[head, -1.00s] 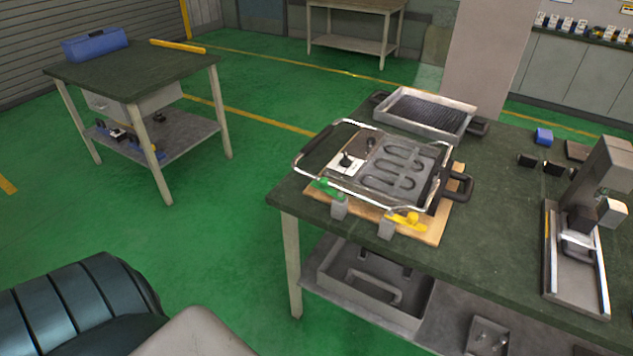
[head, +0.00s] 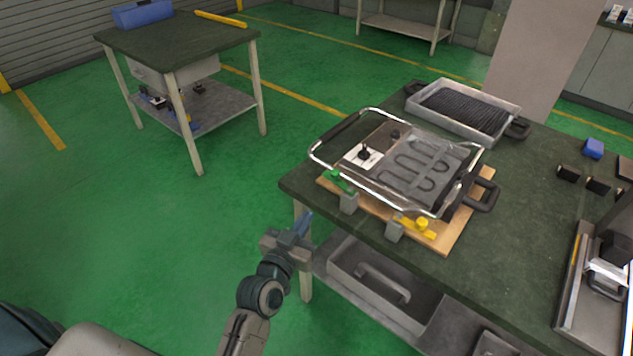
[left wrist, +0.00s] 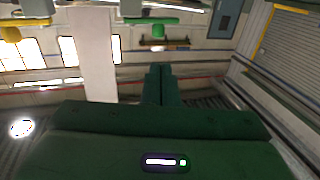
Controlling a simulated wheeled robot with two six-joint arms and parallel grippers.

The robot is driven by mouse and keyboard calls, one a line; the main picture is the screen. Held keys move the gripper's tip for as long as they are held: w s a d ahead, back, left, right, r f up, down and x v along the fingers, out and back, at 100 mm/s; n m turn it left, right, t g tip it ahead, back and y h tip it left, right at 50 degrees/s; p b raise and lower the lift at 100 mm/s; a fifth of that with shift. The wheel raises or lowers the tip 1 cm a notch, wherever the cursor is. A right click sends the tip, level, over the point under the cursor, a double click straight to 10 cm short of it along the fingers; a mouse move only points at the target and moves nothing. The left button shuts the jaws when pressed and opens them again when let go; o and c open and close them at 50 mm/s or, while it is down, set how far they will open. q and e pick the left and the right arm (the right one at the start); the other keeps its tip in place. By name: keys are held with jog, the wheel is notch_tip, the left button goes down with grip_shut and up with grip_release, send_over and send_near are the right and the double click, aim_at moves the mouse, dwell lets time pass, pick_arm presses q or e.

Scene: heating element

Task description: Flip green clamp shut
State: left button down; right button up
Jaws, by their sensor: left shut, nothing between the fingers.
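The green clamp (head: 338,181) sits at the near left edge of a wooden board, by a grey block, beside the heating-element unit (head: 418,165). Too little of it shows to tell how far its handle is turned. It also seems to show at the top of the left wrist view (left wrist: 150,21). My left gripper (head: 305,222) is shut and empty. It is off the table's near left corner, below and left of the green clamp, and apart from it. Its closed fingers (left wrist: 161,85) show in the left wrist view. My right gripper is not in view.
A yellow clamp (head: 420,226) sits on the same wooden board (head: 452,232), right of the green one. A grill tray (head: 463,110) is behind. The unit's metal handle frame rises near the clamps. A shelf with a grey bin (head: 372,285) is below the table.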

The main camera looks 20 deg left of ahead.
aim_at(332, 176)
pick_arm(q)
jog(key=w+p, duration=0.1)
jog(key=w, duration=0.3)
jog(key=w+p, duration=0.1)
jog(key=w, duration=0.3)
jog(key=w+d+p, duration=0.1)
jog(key=w, duration=0.3)
jog(key=shift+w+p, duration=0.15)
jog(key=shift+p, duration=0.25)
jog(key=shift+w, duration=0.6)
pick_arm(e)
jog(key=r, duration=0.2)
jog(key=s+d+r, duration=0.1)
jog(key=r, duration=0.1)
pick_arm(q)
jog(key=shift+f, duration=0.1)
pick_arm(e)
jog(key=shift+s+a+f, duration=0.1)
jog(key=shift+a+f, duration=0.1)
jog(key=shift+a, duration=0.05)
pick_arm(q)
jog(key=shift+f+h+b, duration=0.1)
jog(key=shift+h+b, duration=0.2)
jog(key=shift+b, duration=0.3)
jog(key=shift+w+m, duration=0.1)
jog(key=shift+m, duration=0.2)
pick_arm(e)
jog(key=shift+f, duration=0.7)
